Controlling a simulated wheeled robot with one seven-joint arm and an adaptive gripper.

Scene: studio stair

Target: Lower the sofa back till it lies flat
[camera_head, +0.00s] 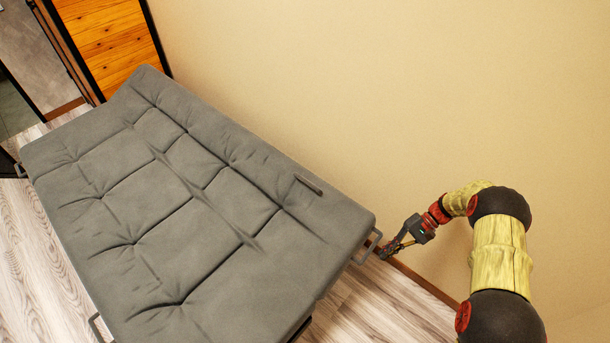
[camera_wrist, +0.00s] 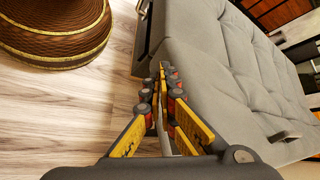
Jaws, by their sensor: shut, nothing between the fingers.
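The grey sofa (camera_head: 160,235) is spread wide beside the wall. Its back (camera_head: 230,150), the section along the wall, lies low, nearly level with the seat, with a slight upward bend at the far end. I cannot tell if it is fully flat. A grey metal loop (camera_head: 368,248) sticks out from the sofa's near right end. My gripper (camera_head: 386,252) is shut and empty, just right of that loop; whether they touch is unclear. In the wrist view the shut fingers (camera_wrist: 160,82) point along the sofa's end (camera_wrist: 190,60).
A beige wall (camera_head: 350,90) runs behind the sofa, close to my arm. A wooden panel (camera_head: 105,40) stands beyond the far end. In the wrist view a round brown woven object (camera_wrist: 55,35) stands on the wood floor (camera_wrist: 60,110), with bare floor between it and the sofa.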

